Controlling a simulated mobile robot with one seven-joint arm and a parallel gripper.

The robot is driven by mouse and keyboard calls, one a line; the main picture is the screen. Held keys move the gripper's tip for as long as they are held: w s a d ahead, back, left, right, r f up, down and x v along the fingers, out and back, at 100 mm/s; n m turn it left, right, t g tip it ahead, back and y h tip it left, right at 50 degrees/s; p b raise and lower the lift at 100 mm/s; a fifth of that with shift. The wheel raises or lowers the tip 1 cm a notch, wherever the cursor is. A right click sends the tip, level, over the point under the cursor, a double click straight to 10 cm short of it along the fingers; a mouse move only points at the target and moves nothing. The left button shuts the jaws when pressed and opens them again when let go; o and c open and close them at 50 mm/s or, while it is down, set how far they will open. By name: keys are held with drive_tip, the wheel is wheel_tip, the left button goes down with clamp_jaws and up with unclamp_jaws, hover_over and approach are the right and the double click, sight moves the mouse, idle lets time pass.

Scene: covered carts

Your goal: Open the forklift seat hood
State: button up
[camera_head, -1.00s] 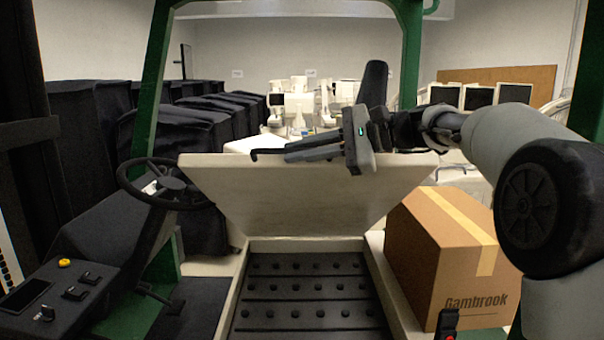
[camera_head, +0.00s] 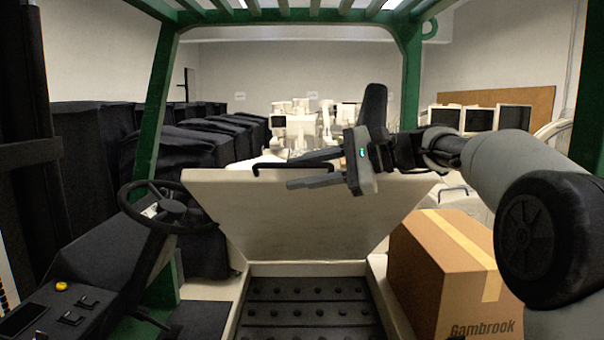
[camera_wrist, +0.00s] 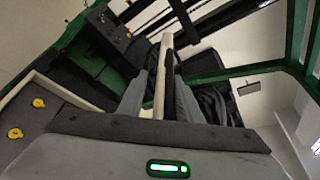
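The seat hood (camera_head: 300,215) is a beige panel raised and tilted back above an open bay. A black bar handle (camera_head: 292,167) sits along its top edge. My gripper (camera_head: 296,171) is at the hood's upper edge, right by the handle, with its fingers pointing left. The fingers are apart, one higher and one lower. In the wrist view the fingers show on either side of the hood's thin beige edge (camera_wrist: 162,75). I cannot tell whether a finger touches the hood or handle.
A steering wheel (camera_head: 165,205) and control console (camera_head: 70,305) stand at the left. A cardboard box (camera_head: 450,270) sits right of the bay. A green frame post (camera_head: 411,90) rises behind my arm. Black covered carts (camera_head: 175,160) fill the back left.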

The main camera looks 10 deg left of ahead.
drive_tip(key=shift+d, duration=0.15)
drive_tip(key=v, duration=1.7)
drive_tip(key=shift+s, duration=0.1)
drive_tip(key=s+f+n+t+h, duration=0.2)
drive_tip(key=s+f+h, duration=0.5)
drive_tip(key=s+f, duration=0.35)
drive_tip(key=s+d+f+n+t+h, duration=0.1)
drive_tip(key=s+d+f+n+h, duration=0.2)
drive_tip(key=s+d+f, duration=0.3)
drive_tip(key=s+d+f+n+t+h, duration=0.1)
drive_tip(key=s+d+f+n+h, duration=0.2)
drive_tip(key=s+f, duration=0.7)
drive_tip(key=s+d+h, duration=0.2)
drive_tip(key=s+d, duration=0.1)
drive_tip(key=d, duration=0.1)
drive_tip(key=shift+s+n+t, duration=0.15)
drive_tip(key=shift+n+t, duration=0.15)
drive_tip(key=shift+t, duration=0.1)
drive_tip(key=shift+d+f, duration=0.1)
